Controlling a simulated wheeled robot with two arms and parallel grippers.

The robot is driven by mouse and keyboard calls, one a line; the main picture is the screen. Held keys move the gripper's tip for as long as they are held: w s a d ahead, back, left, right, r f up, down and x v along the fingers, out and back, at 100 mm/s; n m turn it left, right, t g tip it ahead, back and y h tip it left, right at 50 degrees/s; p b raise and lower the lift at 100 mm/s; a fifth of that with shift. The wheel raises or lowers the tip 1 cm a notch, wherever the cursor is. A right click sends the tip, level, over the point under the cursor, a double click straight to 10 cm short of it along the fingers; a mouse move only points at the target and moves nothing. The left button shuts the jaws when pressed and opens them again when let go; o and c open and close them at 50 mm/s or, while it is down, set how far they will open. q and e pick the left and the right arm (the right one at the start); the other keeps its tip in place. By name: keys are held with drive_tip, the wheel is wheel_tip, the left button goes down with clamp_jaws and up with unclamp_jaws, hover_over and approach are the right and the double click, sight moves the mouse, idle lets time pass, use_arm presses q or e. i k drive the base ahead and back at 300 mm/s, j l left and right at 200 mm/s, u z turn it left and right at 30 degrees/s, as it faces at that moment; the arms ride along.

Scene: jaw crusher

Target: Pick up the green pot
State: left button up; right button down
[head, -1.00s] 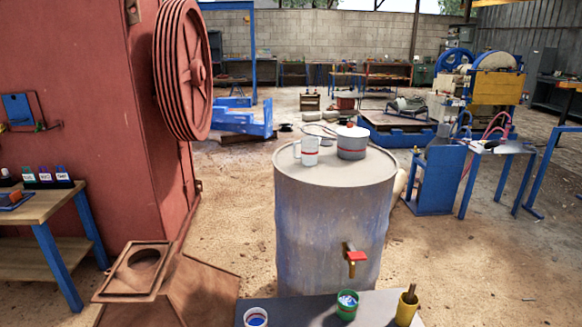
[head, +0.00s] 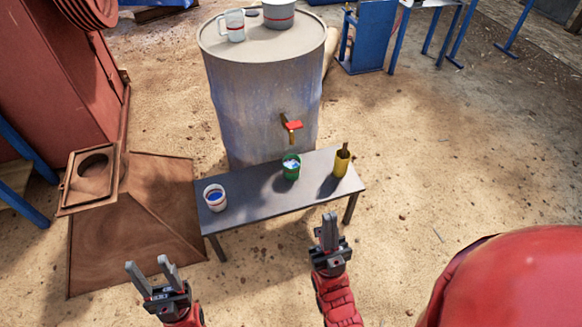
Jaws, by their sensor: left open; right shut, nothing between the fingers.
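The green pot (head: 291,171) stands upright on the grey bench (head: 262,205), near its middle and back edge, with something white and blue inside. It is below and close to the red-handled tap of the drum. My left gripper (head: 149,267) is open and empty, in front of and to the left of the bench. My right gripper (head: 329,222) is shut and empty, in front of the bench, nearer to the pot but apart from it.
A white cup (head: 215,202) with blue contents stands left of the pot, and a yellow cup (head: 342,164) right of it. The drum (head: 263,100) with its tap (head: 291,126) stands behind. A rusty hopper (head: 140,215) lies at the left. A red rounded shape fills the lower right.

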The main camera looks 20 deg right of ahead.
sight(292, 164)
drive_tip(key=i+l+z, duration=0.25)
drive_tip(key=i, duration=0.6)
drive_tip(key=i+z, duration=0.3)
drive_tip(key=i, duration=0.55)
